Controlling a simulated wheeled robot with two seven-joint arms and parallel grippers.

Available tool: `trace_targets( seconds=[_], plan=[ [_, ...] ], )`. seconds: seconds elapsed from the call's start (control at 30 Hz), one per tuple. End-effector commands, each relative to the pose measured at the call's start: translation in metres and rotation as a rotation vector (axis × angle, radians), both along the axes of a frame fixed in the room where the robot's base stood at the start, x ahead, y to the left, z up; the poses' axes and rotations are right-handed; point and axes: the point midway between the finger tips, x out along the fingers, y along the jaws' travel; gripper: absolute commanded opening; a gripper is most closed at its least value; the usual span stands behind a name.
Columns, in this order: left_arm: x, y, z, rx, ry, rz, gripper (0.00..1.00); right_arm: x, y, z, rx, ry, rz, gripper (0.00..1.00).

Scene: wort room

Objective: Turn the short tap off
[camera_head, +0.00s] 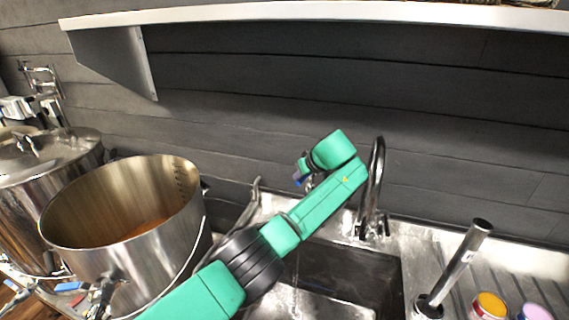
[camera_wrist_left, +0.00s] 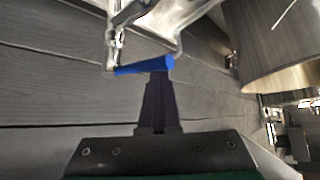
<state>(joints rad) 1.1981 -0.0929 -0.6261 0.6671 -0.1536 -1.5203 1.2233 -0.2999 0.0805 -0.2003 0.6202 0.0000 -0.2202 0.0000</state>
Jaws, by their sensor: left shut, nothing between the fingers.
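In the left wrist view a chrome tap (camera_wrist_left: 118,30) with a blue lever (camera_wrist_left: 146,66) is close in front of my fingers. I take it for the short tap. The lever lies across the picture, slightly tilted. My left gripper (camera_wrist_left: 157,74) is shut and empty, its dark fingertips at the right part of the lever; I cannot tell if they touch. In the head view my left gripper (camera_head: 300,179) is small, near a bit of blue and chrome. My green arm hides most of that tap. The right gripper is not in view.
A tall curved tap (camera_head: 376,175) stands right of my arm, behind the sink (camera_head: 388,262). A large open pot (camera_head: 165,262) and a lidded pot (camera_head: 25,180) stand left. A metal tube (camera_head: 462,262) and jars (camera_head: 490,306) are right. A shelf (camera_head: 330,11) runs above.

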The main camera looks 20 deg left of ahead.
Motion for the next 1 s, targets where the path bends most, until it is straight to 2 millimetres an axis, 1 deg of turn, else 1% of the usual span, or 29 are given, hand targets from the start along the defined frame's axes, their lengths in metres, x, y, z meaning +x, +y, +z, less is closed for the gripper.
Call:
trace_targets(
  seconds=[0.1,0.43,1.0],
  plan=[
    [-0.0009,-0.0052,-0.0014,-0.002,0.003,-0.002,0.0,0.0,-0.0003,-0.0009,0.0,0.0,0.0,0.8],
    [-0.001,-0.0095,-0.0013,-0.002,0.002,-0.001,0.0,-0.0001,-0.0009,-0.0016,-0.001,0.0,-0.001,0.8],
    [-0.0006,-0.009,-0.0014,-0.005,0.003,-0.004,0.0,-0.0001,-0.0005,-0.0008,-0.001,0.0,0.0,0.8]
  ],
)
